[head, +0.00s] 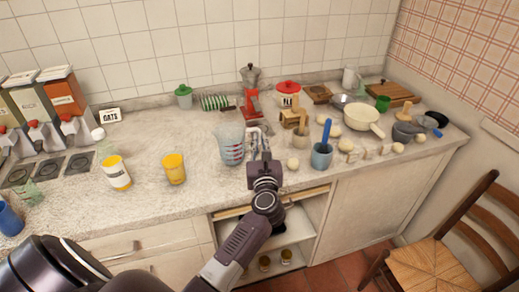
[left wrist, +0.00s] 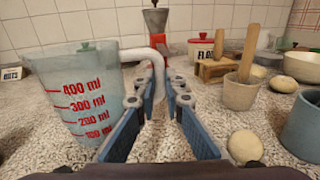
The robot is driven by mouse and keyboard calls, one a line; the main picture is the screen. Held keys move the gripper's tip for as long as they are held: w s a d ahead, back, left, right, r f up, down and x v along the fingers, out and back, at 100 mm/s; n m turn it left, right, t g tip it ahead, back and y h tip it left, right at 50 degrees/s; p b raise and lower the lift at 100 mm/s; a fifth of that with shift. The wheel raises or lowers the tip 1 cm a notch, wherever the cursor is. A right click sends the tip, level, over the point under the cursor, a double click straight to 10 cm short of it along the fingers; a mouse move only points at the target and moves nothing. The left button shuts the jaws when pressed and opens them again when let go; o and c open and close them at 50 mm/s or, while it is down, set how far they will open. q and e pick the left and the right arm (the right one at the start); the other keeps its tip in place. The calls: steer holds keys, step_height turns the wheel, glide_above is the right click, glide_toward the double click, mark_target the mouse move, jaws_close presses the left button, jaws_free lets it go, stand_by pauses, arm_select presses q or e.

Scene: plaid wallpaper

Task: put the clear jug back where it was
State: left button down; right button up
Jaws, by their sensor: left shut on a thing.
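The clear jug (head: 231,144) with red measuring marks is near the middle of the counter in the head view. In the left wrist view the clear jug (left wrist: 88,100) fills the left side, with its pale handle reaching right between the fingers. My left gripper (head: 259,148) comes from the front, on the jug's right side. In the left wrist view its blue-padded fingers (left wrist: 160,88) are shut on the handle. I cannot tell whether the jug's base touches the counter. My right gripper is not in view.
A yellow cup (head: 174,169) and a yellow-labelled jar (head: 117,174) stand left of the jug. A blue-grey cup (head: 321,156), pale dough balls (head: 293,164) and a white pan (head: 363,118) are to the right. A red-based grinder (head: 250,103) stands behind. Bare counter lies between jug and yellow cup.

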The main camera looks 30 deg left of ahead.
arm_select(q)
step_height(320, 180, down, 3)
steer(key=shift+r, duration=0.15)
steer(key=shift+b, duration=0.35)
steer(key=c, duration=2)
jaws_free()
